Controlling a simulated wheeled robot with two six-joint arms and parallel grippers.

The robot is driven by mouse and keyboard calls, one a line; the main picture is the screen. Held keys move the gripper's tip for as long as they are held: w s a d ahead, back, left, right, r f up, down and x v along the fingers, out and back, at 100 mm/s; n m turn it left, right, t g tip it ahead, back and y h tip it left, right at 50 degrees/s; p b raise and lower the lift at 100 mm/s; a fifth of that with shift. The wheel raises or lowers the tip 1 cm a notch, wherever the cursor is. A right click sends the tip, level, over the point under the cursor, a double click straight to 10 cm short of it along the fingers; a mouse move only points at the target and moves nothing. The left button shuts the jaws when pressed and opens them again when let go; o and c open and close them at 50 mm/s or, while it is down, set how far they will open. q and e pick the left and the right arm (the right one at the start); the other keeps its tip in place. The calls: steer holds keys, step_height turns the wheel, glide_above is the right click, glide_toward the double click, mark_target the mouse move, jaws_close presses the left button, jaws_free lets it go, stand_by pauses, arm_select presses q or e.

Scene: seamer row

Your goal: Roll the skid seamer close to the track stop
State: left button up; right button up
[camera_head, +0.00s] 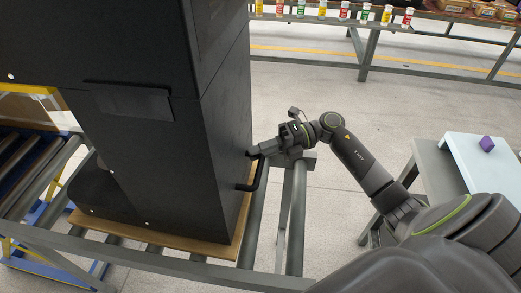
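The skid seamer (150,150) is a tall black cabinet standing upright on a flat wooden skid (150,236). The skid rests on the grey rollers of a track (298,215). A black bar handle (259,174) sticks out from the seamer's right side. My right gripper (255,150) is at the upper end of this handle, close to the seamer's side. Its fingers overlap the handle and are too small to tell whether they are closed on it. My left gripper is not in view. I cannot make out the track stop for certain.
Bare rollers lie right of the skid. Another roller conveyor (30,165) with blue and yellow framing is at the left. A grey side table (432,170) with a pale top and a purple block (487,144) stands right. A rear bench holds several small jars (344,11).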

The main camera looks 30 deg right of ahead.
jaws_close()
stand_by(0.9)
steer(key=o, duration=0.6)
jaws_free()
steer(key=shift+d, duration=0.1)
arm_select(q)
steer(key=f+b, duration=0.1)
steer(key=b, duration=0.1)
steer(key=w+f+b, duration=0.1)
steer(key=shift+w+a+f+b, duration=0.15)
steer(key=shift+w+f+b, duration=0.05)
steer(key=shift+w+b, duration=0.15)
arm_select(e)
steer(key=v, duration=1.7)
steer(key=shift+s+d, duration=0.1)
steer(key=shift+d, duration=0.05)
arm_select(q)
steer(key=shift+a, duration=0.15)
